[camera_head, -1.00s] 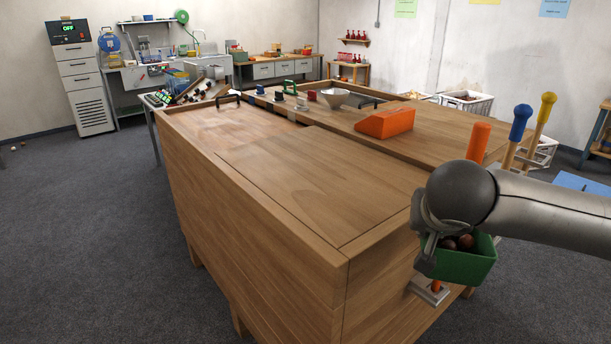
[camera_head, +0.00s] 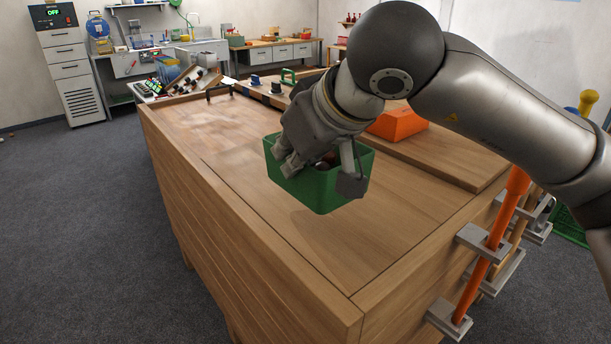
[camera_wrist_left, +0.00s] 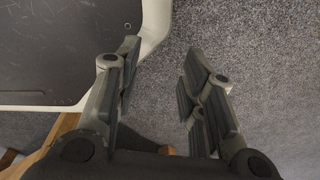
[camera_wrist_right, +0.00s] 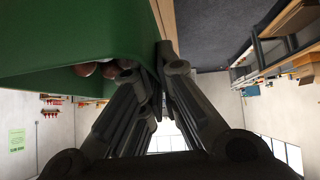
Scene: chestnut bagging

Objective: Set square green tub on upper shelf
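The square green tub (camera_head: 318,188) hangs over the wooden bench top in the head view, with brown chestnuts partly visible inside. My right gripper (camera_wrist_right: 163,65) is shut on the tub's wall. The green tub (camera_wrist_right: 90,35) fills the upper left of the right wrist view, with a few chestnuts (camera_wrist_right: 95,69) at its rim. A soft shadow on the bench suggests the tub is raised above it. My left gripper (camera_wrist_left: 160,58) is open and empty above the grey floor, seen only in the left wrist view. I cannot tell which surface is the upper shelf.
The wooden bench (camera_head: 225,165) has clear top space on its left. An orange bin (camera_head: 398,122) stands behind the tub on a raised board. A wooden rack (camera_wrist_right: 285,30) shows in the right wrist view.

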